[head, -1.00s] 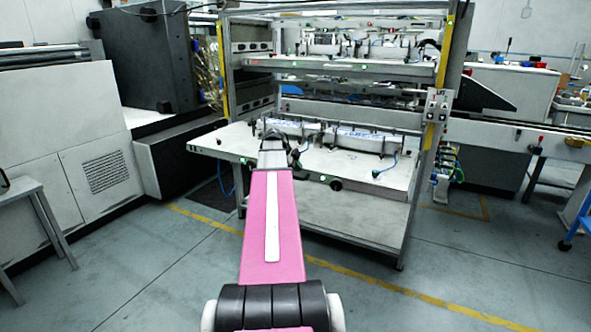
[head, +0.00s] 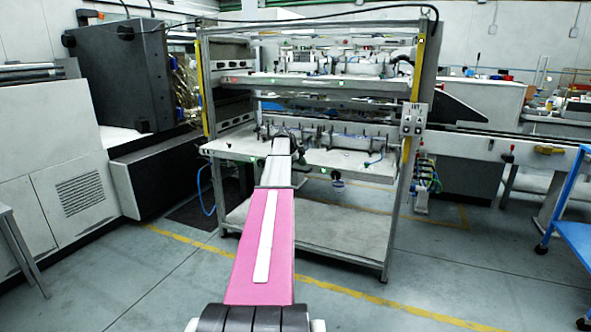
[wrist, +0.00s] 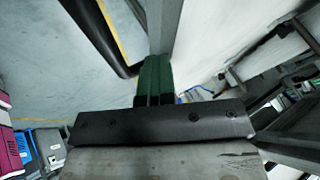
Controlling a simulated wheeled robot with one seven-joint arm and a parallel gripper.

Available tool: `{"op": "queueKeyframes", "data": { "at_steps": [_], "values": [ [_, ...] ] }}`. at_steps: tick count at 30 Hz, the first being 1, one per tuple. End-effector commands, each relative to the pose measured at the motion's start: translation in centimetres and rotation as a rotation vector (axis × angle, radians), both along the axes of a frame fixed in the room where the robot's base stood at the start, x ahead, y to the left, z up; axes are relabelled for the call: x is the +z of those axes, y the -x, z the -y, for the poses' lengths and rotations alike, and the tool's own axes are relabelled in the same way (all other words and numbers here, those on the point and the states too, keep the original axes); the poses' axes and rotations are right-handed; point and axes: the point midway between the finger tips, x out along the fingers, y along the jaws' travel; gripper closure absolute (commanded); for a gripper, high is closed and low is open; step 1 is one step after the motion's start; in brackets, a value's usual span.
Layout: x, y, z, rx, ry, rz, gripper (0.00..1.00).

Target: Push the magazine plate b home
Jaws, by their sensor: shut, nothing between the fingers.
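A white pull-out plate (head: 345,163) sits low in the metal rack, and a second plate (head: 245,80) sits in the tier above. No letter shows, so I cannot tell which is plate b. The lower plate's front edge lies close to the rack's front posts. My pink arm reaches over this edge in the head view and hides part of it. In the wrist view my gripper (wrist: 153,60) is shut and empty, its green fingers at a grey edge beside a white surface (wrist: 228,40). Whether they touch it I cannot tell.
The rack's right post (head: 409,150) carries a small switch box (head: 413,118). A bare bottom shelf (head: 330,220) lies below. A dark machine (head: 118,75) stands left, a blue cart (head: 575,205) right. The floor in front is clear.

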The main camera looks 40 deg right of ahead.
Motion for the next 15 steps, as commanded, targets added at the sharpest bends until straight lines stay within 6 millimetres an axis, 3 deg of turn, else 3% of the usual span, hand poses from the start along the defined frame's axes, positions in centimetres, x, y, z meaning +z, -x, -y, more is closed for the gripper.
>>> {"op": "queueKeyframes", "data": {
  "at_steps": [1, 15],
  "values": [
    [0.0, -1.2, 2.1, 0.002, 0.002, 0.002, 1.0],
    [0.0, -6.2, 14.3, 0.001, 0.003, 0.003, 1.0]
  ]
}}
